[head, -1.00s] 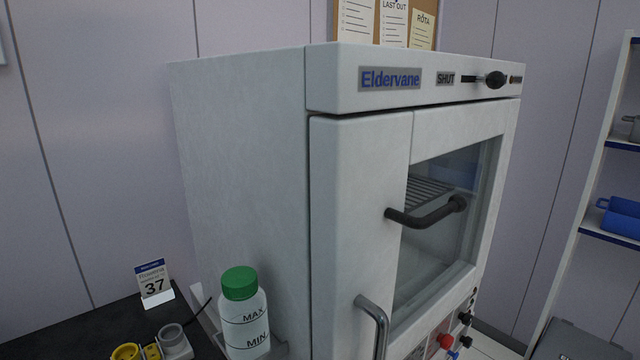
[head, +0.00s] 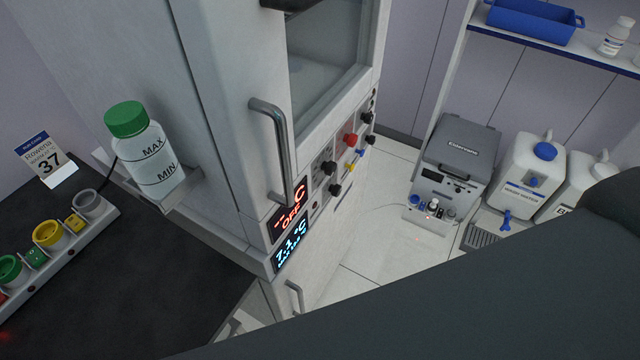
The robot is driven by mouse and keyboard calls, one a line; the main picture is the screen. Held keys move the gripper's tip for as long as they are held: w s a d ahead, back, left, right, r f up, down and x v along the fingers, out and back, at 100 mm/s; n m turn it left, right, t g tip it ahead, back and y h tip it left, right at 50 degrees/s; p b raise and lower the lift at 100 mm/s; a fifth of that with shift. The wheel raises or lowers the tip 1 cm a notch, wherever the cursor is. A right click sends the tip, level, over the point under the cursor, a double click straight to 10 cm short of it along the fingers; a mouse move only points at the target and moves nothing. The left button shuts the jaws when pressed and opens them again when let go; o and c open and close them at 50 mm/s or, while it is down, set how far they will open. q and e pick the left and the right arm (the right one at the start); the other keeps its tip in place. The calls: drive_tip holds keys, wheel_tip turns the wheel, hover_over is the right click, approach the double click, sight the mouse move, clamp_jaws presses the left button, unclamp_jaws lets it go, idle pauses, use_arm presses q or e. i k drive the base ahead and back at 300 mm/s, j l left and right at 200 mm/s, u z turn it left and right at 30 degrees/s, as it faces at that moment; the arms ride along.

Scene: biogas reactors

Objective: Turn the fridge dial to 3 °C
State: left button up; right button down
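The white cabinet (head: 225,110) stands at centre, seen at a steep angle. Its control panel carries several black knobs (head: 334,190), a red knob (head: 350,139) and small blue and yellow parts. I cannot tell which knob is the fridge dial, and no scale on them is readable. A lower door with a handle (head: 295,297) shows beneath. Neither gripper is in view; a large dark arm part, probably mine, covers the lower right.
A bottle with a green cap (head: 127,118) sits in a holder on the cabinet's left side. A dark worktop (head: 150,290) with coloured sockets is at left. A grey machine (head: 460,150) and white canisters (head: 533,170) stand at right. Pale floor (head: 385,220) is clear between.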

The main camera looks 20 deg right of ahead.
sight(335, 190)
drive_tip(key=l, duration=0.75)
drive_tip(key=l+u, duration=0.1)
drive_tip(key=l, duration=0.65)
drive_tip(key=k+l+u, duration=0.1)
drive_tip(key=l, duration=0.6)
drive_tip(key=k+l, duration=0.1)
drive_tip(key=l, duration=0.65)
drive_tip(key=k+l+u, duration=0.1)
drive_tip(key=l, duration=0.65)
